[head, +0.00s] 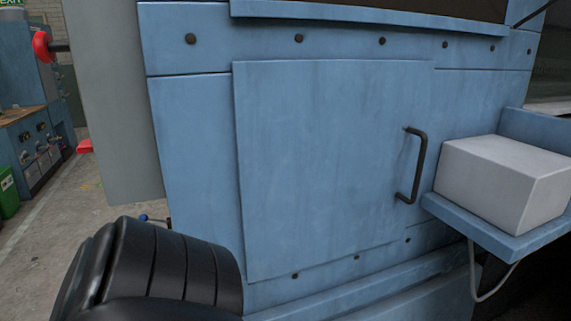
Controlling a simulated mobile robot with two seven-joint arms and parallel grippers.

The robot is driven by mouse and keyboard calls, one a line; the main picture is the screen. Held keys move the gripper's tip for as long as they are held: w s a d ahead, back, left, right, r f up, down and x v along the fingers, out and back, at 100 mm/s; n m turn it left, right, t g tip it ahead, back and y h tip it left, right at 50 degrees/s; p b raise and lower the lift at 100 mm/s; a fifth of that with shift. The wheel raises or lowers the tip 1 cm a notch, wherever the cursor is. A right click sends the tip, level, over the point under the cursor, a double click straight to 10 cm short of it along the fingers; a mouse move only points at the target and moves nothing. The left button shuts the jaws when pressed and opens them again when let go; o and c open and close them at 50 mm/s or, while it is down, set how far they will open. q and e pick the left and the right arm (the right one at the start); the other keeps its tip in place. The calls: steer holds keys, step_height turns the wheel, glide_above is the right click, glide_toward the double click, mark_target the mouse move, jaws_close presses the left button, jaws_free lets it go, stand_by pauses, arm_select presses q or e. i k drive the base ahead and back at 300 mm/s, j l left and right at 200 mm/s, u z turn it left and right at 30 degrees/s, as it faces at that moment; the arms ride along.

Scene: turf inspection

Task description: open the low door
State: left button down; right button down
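The low door (320,165) is a flat, light blue panel on the front of a larger blue machine body, in the middle of the head view. It looks shut, with no gap showing along its edges. A black, upright bar handle (419,167) is fixed near its right edge. Nothing touches the handle. Neither of my grippers shows in this view.
A blue shelf (470,222) bearing a pale grey box (503,180) juts out just right of the handle. A thin cable (476,282) hangs below it. A grey panel (112,100) stands at the left. Floor (45,245) shows beyond, with a green bin (8,190).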

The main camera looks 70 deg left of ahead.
mark_target(331, 153)
steer(key=u, duration=1.75)
